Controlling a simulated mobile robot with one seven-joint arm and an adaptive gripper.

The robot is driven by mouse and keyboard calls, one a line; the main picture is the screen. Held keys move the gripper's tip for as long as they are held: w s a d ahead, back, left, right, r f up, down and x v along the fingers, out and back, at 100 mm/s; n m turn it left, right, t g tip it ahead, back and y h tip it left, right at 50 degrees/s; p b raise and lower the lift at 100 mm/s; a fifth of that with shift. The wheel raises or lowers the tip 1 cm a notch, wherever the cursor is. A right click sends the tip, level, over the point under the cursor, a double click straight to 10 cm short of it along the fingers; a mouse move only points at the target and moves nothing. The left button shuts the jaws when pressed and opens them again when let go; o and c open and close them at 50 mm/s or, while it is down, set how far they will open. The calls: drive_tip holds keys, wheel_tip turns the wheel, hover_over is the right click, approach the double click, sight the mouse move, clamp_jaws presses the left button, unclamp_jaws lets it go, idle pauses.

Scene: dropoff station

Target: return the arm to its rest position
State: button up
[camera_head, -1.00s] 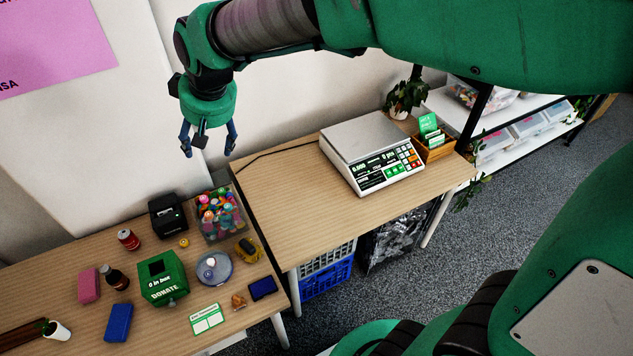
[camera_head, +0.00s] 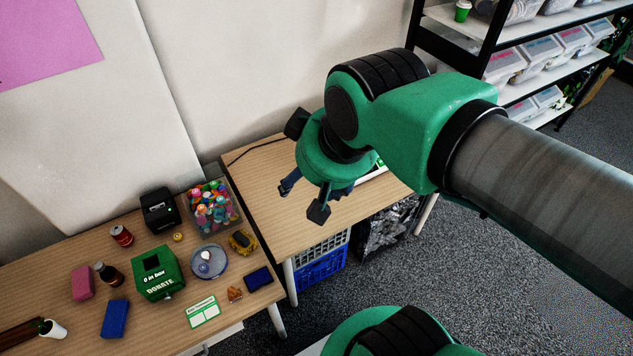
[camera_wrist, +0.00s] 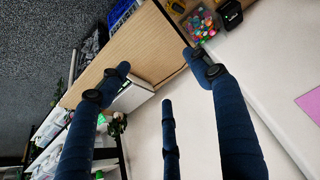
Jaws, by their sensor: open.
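My gripper (camera_head: 305,198) hangs above the right-hand table (camera_head: 262,185) in the head view, with its fingers pointing down. In the wrist view my gripper (camera_wrist: 163,85) has its fingers spread apart with nothing between them, so it is open and empty. My arm reaches in from the right and hides most of the scale, of which only a small pale and green part (camera_head: 381,165) shows behind the wrist. In the wrist view the table (camera_wrist: 130,50) lies beyond the fingertips.
The left table bears a green donation box (camera_head: 158,273), a clear bin of colourful figures (camera_head: 213,207), a black printer (camera_head: 160,211), bottles and small items. A blue crate (camera_head: 321,266) sits under the right table. Shelves with clear boxes (camera_head: 540,60) stand at back right. Grey floor is open at right.

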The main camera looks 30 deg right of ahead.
drive_tip(key=shift+s+d+f, duration=0.15)
drive_tip(key=shift+s, duration=0.25)
drive_tip(key=shift+s+d+f, duration=0.1)
drive_tip(key=shift+s+f, duration=0.05)
drive_tip(key=shift+s, duration=0.2)
